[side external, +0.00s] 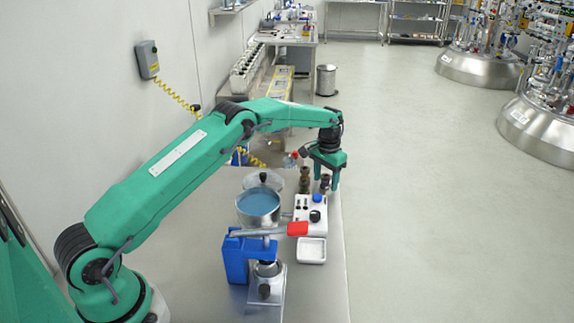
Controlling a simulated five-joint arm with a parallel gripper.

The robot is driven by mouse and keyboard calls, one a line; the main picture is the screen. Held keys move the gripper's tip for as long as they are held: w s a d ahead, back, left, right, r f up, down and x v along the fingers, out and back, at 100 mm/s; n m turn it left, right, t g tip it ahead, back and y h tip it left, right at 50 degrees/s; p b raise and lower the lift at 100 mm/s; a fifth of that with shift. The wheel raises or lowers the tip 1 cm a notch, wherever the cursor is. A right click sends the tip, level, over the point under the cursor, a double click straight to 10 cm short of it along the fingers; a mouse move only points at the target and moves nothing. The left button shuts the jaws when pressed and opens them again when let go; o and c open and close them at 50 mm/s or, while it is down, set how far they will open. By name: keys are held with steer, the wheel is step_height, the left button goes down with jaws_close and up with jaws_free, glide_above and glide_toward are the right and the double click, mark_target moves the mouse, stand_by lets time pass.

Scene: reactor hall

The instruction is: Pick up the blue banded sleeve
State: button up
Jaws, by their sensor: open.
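My gripper (327,177) points down with its jaws open, at the far right end of the green arm, near the table's right edge. Small dark upright cylinders (304,181) stand just left of it and below it. A blue round piece (316,198) shows at the back of a white block (303,212), a little below my gripper in the picture. I cannot make out a blue band on any of the small cylinders, so I cannot tell which is the sleeve. Nothing is visibly held between the fingers.
A steel pot of blue liquid (258,207) stands left of the white block. A blue jug (236,260), a red-ended lever (297,229) and a small white tray (312,251) are nearer the camera. The metal table (322,295) is bare at its front right.

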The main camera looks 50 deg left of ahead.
mark_target(327, 177)
steer(key=c, duration=1.1)
steer(key=shift+r, duration=0.1)
steer(key=shift+r, duration=0.85)
steer(key=r, duration=0.2)
steer(key=shift+s+d+r, duration=0.1)
steer(key=shift+d+r, duration=0.2)
steer(key=s+d+r, duration=0.1)
steer(key=d+r, duration=0.1)
steer(key=d, duration=0.1)
steer(key=s+d+r, duration=0.2)
steer(key=d, duration=0.1)
steer(key=s+d+r, duration=0.1)
steer(key=d+r, duration=0.1)
steer(key=d, duration=0.2)
steer(key=shift+s+r, duration=0.3)
